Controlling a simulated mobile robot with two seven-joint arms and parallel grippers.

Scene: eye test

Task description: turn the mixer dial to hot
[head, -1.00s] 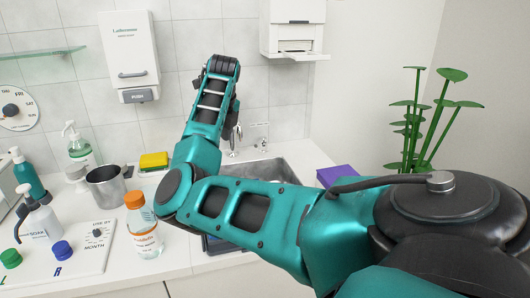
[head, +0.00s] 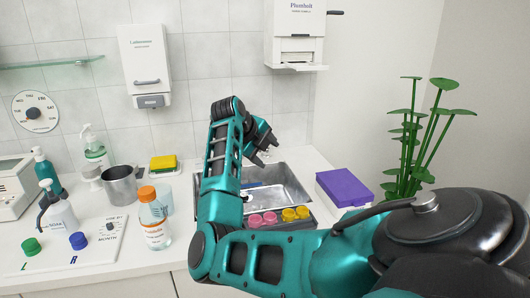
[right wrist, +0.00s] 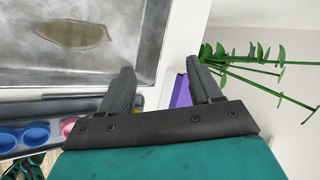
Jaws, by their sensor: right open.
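I cannot make out the mixer dial in either view now; my right arm covers the part of the wall where the tap showed earlier. My right gripper (head: 266,149) hangs over the back of the steel sink (head: 292,187), its fingers apart and pointing down to the right. In the right wrist view the two fingers (right wrist: 160,68) are spread with nothing between them. The sink (right wrist: 120,30) lies at the upper left there, with a brownish oval patch on its floor. My left gripper is not in view.
Right of the sink stand a purple-topped box (head: 343,187) and a green plant (head: 415,135). A tray with pink and yellow round pieces (head: 279,217) is at the sink's front. An orange-capped bottle (head: 154,220), steel cup (head: 120,186) and yellow sponge (head: 163,162) stand left.

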